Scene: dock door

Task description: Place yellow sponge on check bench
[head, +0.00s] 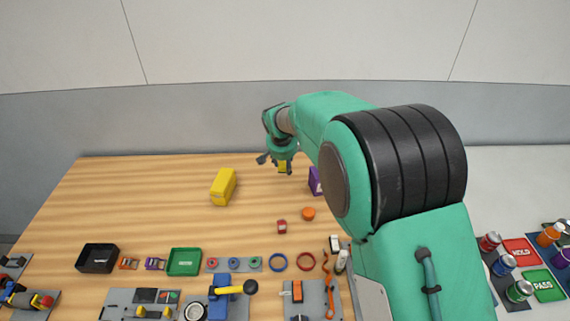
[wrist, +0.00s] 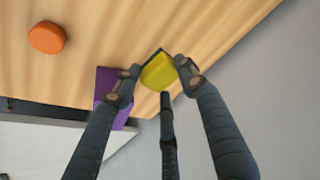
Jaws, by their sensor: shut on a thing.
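The yellow sponge (wrist: 158,72), with a dark edge on one side, sits between the fingers of my gripper (wrist: 157,80). The gripper is shut on it. In the head view, my gripper (head: 278,160) is over the far part of the wooden bench (head: 130,190), with a small piece of the sponge (head: 283,168) showing below it. I cannot tell whether the sponge touches the bench top. My arm and fingers hide part of it.
A yellow box (head: 223,186) stands left of the gripper, and a purple box (head: 314,182) close on its right. An orange disc (head: 308,214) and a small red thing (head: 281,227) lie nearer. Trays and tools line the near edge. The far left bench is clear.

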